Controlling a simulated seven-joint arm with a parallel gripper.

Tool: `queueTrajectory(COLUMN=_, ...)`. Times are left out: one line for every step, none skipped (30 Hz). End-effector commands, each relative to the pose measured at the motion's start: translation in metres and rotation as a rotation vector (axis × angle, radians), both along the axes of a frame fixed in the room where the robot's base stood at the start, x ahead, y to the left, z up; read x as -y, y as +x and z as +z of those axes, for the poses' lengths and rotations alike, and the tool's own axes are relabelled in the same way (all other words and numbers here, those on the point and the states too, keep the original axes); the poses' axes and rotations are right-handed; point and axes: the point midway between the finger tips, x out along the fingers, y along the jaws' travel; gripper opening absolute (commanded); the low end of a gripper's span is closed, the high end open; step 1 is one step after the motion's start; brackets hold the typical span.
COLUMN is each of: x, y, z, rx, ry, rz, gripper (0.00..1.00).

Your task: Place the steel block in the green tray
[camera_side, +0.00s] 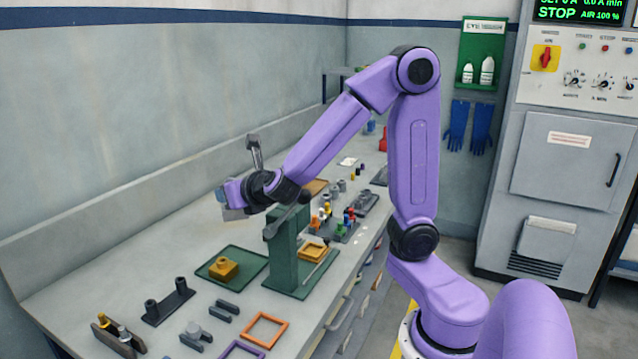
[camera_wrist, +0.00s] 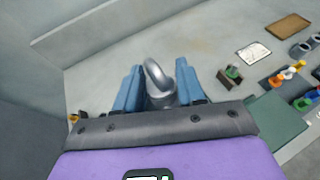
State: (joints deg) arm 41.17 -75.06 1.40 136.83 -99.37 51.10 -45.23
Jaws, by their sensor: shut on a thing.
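My gripper (camera_side: 226,199) is raised above the bench, to the left of the green press stand. It is shut on a grey steel block (camera_side: 236,213), which hangs clear of the bench. In the wrist view the blue fingers of my gripper (camera_wrist: 158,88) close on the steel block (camera_wrist: 161,98) from both sides, and a curved loop on it stands up between them. Its lower part is hidden there. The green tray (camera_side: 251,257) lies flat on the bench below my gripper. A yellow brass-coloured block (camera_side: 223,268) with a knob sits in the tray.
A dark two-post fixture (camera_side: 168,306), a small grey block (camera_side: 196,337) and an orange frame (camera_side: 266,330) lie in front. Several small coloured pieces stand behind the press.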

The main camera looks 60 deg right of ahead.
Motion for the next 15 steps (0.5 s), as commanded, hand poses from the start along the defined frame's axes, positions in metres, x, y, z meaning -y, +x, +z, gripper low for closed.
queueTrajectory(x=0.011, y=0.008, z=0.001, rx=0.003, ry=0.000, rz=-0.034, gripper=0.00)
queueTrajectory(x=0.018, y=0.012, z=0.001, rx=0.004, ry=0.001, rz=-0.052, gripper=0.00)
queueTrajectory(x=0.027, y=0.017, z=0.002, rx=0.003, ry=0.003, rz=-0.077, gripper=0.00)
queueTrajectory(x=0.034, y=0.021, z=0.002, rx=0.003, ry=0.002, rz=-0.097, gripper=0.00)
queueTrajectory(x=0.042, y=0.025, z=0.002, rx=0.004, ry=0.003, rz=-0.118, gripper=0.00)
queueTrajectory(x=0.053, y=0.030, z=0.002, rx=0.004, ry=0.003, rz=-0.145, gripper=0.00)
queueTrajectory(x=0.061, y=0.034, z=0.002, rx=0.004, ry=0.003, rz=-0.166, gripper=0.00)
queueTrajectory(x=0.069, y=0.038, z=0.003, rx=0.004, ry=0.004, rz=-0.185, gripper=0.00)
queueTrajectory(x=0.081, y=0.042, z=0.003, rx=0.005, ry=0.005, rz=-0.213, gripper=0.00)
queueTrajectory(x=0.090, y=0.045, z=0.003, rx=0.005, ry=0.005, rz=-0.234, gripper=0.00)
queueTrajectory(x=0.099, y=0.048, z=0.003, rx=0.005, ry=0.006, rz=-0.254, gripper=0.00)
queueTrajectory(x=0.111, y=0.051, z=0.003, rx=0.006, ry=0.005, rz=-0.280, gripper=0.00)
queueTrajectory(x=0.120, y=0.054, z=0.003, rx=0.006, ry=0.006, rz=-0.300, gripper=0.00)
queueTrajectory(x=0.130, y=0.056, z=0.003, rx=0.006, ry=0.005, rz=-0.319, gripper=0.00)
queueTrajectory(x=0.142, y=0.058, z=0.003, rx=0.006, ry=0.005, rz=-0.346, gripper=0.00)
